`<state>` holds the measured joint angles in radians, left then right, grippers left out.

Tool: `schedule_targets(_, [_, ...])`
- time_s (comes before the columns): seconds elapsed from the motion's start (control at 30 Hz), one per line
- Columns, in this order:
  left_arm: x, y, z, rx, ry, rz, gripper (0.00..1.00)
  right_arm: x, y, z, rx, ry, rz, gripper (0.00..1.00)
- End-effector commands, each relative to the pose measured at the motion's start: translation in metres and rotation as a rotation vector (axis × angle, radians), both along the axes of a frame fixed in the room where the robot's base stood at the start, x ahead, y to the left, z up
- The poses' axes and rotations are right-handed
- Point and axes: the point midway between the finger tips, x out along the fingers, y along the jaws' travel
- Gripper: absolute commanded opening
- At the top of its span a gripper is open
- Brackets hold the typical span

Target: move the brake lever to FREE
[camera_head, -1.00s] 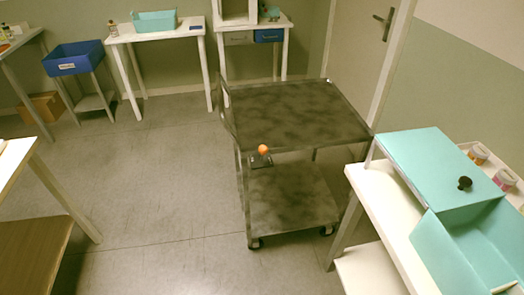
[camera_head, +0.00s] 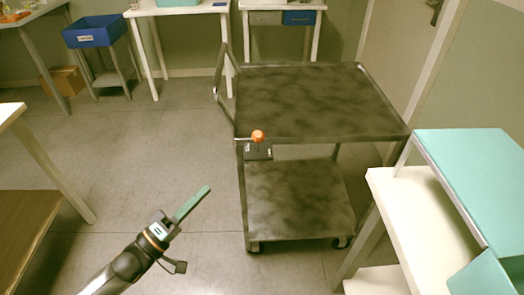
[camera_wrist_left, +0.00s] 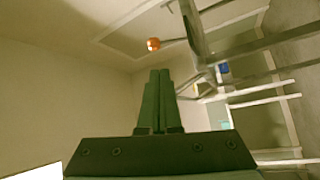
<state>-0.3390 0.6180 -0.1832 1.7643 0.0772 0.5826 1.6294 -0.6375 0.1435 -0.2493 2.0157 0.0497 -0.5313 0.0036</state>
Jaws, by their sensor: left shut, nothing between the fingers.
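The brake lever has an orange knob (camera_head: 258,136) above a dark plate (camera_head: 258,151) on the near left corner of the grey metal cart (camera_head: 310,100). The plate's lettering is too small to read, so I cannot tell the lever's setting. My left gripper (camera_head: 195,203) is shut and empty, in front of and to the lower left of the knob, apart from it. In the left wrist view the shut green fingers (camera_wrist_left: 158,98) point up, and the orange knob (camera_wrist_left: 153,44) shows beyond their tips. My right gripper is not in view.
A white table with a teal box (camera_head: 470,165) stands close to the cart's right. A white-topped table (camera_head: 12,115) stands at the left. A blue bin (camera_head: 95,32) on a stand is at the back left. The floor left of the cart is clear.

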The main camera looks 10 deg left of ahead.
Motion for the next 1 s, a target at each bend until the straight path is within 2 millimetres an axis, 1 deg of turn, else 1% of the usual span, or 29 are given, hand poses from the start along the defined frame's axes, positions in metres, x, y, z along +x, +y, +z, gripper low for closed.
schedule_targets(0.03, [0.001,0.002,-0.001,-0.024,-0.007,-0.020,0.00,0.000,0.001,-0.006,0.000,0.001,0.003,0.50])
schedule_targets(0.1, [0.001,0.002,0.003,-0.053,-0.011,-0.041,0.00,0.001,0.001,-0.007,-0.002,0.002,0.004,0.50])
schedule_targets(0.23, [0.001,0.003,0.007,-0.077,-0.013,-0.058,0.00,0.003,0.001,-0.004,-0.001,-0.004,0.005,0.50])
schedule_targets(0.5, [0.001,0.003,0.007,-0.077,-0.012,-0.057,0.00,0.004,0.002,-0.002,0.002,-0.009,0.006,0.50])
schedule_targets(0.6, [0.004,0.001,0.008,-0.076,-0.013,-0.056,0.00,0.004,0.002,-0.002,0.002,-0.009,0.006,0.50])
schedule_targets(0.67, [0.008,-0.002,0.010,-0.076,-0.014,-0.056,0.00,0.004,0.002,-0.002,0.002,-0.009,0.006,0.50])
schedule_targets(0.77, [0.019,-0.009,0.015,-0.077,-0.016,-0.057,0.00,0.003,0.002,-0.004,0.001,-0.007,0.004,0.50])
schedule_targets(1.0, [0.059,-0.033,0.029,-0.077,-0.017,-0.056,0.00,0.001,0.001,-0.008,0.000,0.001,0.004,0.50])
